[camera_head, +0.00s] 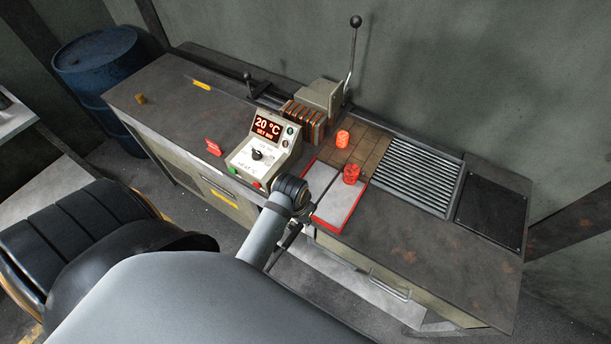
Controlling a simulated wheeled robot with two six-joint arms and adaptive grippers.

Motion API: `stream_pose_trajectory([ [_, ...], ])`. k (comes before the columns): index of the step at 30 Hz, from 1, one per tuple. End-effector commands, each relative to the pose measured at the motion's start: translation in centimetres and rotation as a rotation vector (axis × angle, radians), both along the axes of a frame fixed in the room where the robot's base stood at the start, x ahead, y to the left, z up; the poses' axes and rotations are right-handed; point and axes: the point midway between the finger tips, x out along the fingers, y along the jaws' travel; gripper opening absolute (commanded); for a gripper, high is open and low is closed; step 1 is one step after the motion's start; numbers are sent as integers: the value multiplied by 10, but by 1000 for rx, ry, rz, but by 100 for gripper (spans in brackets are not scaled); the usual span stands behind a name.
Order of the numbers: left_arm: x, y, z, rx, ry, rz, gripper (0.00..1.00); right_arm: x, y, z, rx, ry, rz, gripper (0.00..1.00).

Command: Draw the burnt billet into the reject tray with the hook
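One orange-red glowing billet (343,138) stands on the brown brick bed beside the heater. A second, darker red billet (351,174) with dark marks stands at the far edge of a red-rimmed tray with pale panels (343,199). I cannot tell whether it rests on the tray or on the bed's edge. Which billet is burnt is not clear. The tray looks like the reject tray, partly hidden by my arm. The other gripper is not visible.
A control box (265,150) reading 20 °C stands left of the tray. Behind are a heater block with copper-coloured bands (305,118) and a tall black-knobbed lever (351,55). A slatted rack (420,177) and dark plate (491,215) lie right. The bench's front right is clear.

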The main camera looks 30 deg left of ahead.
Motion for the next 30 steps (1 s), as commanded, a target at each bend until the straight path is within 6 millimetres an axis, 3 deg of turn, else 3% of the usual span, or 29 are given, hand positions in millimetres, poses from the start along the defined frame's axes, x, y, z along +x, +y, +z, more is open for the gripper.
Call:
stream_pose_trajectory([
  [30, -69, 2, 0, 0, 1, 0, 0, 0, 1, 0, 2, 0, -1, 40],
])
